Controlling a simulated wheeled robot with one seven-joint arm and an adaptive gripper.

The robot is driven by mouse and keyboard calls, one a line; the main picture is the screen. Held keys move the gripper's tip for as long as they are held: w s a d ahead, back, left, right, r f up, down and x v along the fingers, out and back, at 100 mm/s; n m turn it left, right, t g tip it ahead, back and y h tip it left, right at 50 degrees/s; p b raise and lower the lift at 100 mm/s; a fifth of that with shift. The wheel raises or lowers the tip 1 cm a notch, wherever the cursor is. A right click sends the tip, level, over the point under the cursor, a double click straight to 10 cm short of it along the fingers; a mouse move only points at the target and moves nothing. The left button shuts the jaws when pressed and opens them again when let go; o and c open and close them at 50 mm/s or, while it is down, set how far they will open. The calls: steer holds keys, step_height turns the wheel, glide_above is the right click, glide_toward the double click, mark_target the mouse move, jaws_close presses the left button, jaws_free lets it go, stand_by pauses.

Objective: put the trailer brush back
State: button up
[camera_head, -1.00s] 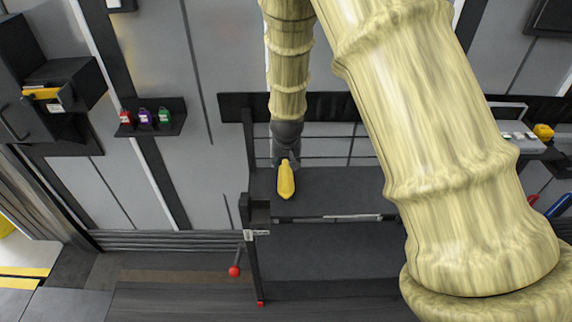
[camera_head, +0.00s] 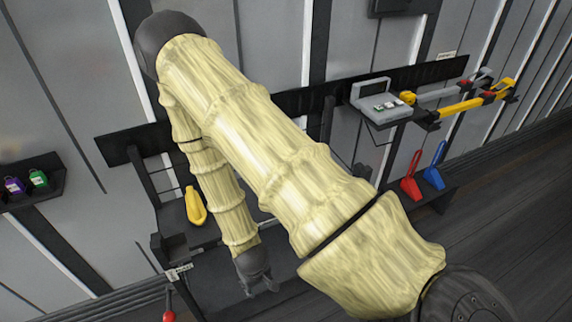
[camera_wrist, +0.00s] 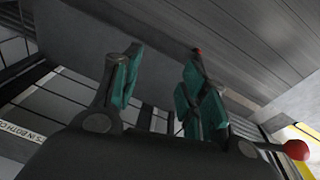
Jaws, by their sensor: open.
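A yellow, elongated object (camera_head: 196,205) lies on the dark bench shelf (camera_head: 172,215); I cannot tell for certain whether it is a brush. A red-handled tool (camera_head: 411,178) and a blue-handled tool (camera_head: 435,168), both brush-like, stand in a low dark rack (camera_head: 430,196) at the right. My gripper (camera_head: 262,287) hangs in front of the bench, below and right of the yellow object and apart from it. In the wrist view my gripper (camera_wrist: 164,62) has its teal-padded fingers spread with nothing between them.
A grey device (camera_head: 375,100) sits on a wall shelf, with yellow and grey bars (camera_head: 460,100) beside it. A red knob (camera_head: 169,316) shows below the bench and in the wrist view (camera_wrist: 295,150). Floor at right is clear.

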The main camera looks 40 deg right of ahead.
steer(key=s+a+f+g+y, duration=0.1)
steer(key=s+f, duration=0.2)
steer(key=s, duration=1.2)
steer(key=shift+s+a+n, duration=0.15)
steer(key=shift+a+n, duration=0.1)
steer(key=shift+n, duration=0.05)
